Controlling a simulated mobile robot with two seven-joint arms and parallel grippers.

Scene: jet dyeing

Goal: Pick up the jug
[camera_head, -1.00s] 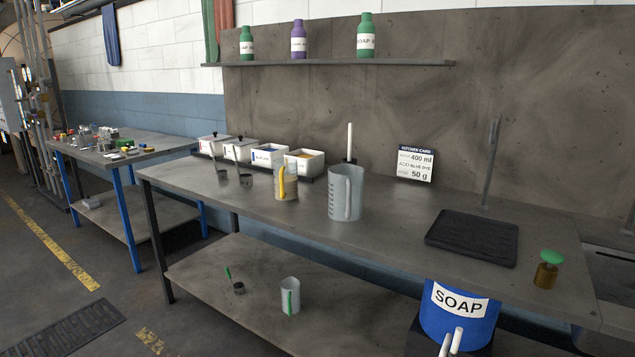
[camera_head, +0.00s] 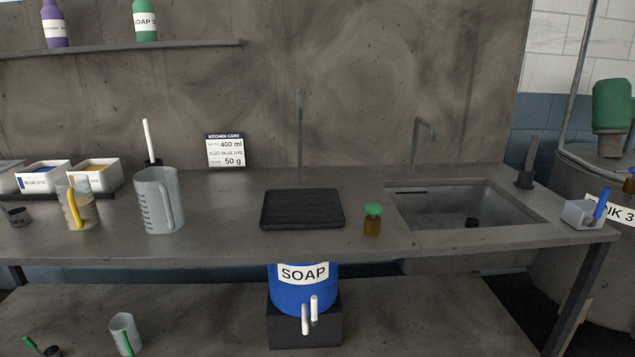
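A large translucent grey jug (camera_head: 157,202) with measuring marks and a grey handle on its right stands upright on the worktop, left of the middle. A smaller jug (camera_head: 85,212) with a yellow handle and yellowish contents stands to its left. A third jug (camera_head: 122,335) with a green handle stands on the lower shelf at the bottom left. I cannot tell from the picture which of them the task means. Neither of my grippers is in view.
The worktop (camera_head: 220,230) holds a black mat (camera_head: 302,209), a brown bottle with a green top (camera_head: 372,222), and a sink (camera_head: 465,205). White dye bins (camera_head: 92,176) stand left. A card (camera_head: 226,150) leans behind. A blue soap drum (camera_head: 303,290) sits below.

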